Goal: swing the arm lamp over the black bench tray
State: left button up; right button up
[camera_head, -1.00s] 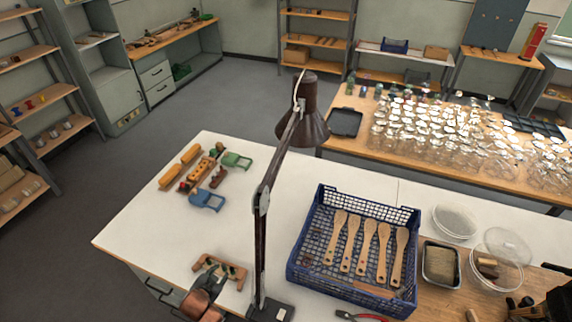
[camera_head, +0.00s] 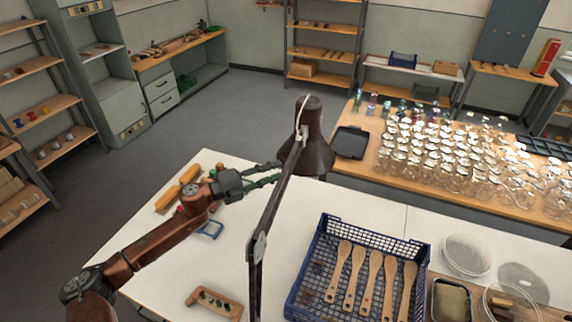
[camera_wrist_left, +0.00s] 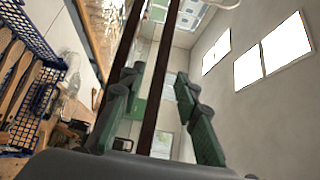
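The dark brown arm lamp stands on the white bench, with its shade (camera_head: 318,155) hanging at the end of the upper arm (camera_head: 281,190). The black bench tray (camera_head: 351,142) lies flat on the wooden table behind, right of the shade. My left gripper (camera_head: 278,173) is at the upper lamp arm, just below and left of the shade. In the left wrist view its green-padded fingers (camera_wrist_left: 158,88) are spread, with the lamp's dark bars (camera_wrist_left: 156,75) running between them. Contact is not clear. The lamp base and my right gripper are out of view.
Many clear glass jars (camera_head: 440,165) crowd the wooden table right of the tray.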

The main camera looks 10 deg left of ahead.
aim_at(284, 168)
pick_arm(q)
jog(key=p+x, duration=0.1)
jog(key=x, duration=0.3)
jog(key=shift+w+d+r, duration=0.1)
jog(key=shift+w, duration=0.05)
jog(key=shift+w+d, duration=0.25)
jog(key=shift+d, duration=0.05)
jog(key=c, duration=0.8)
grip_shut()
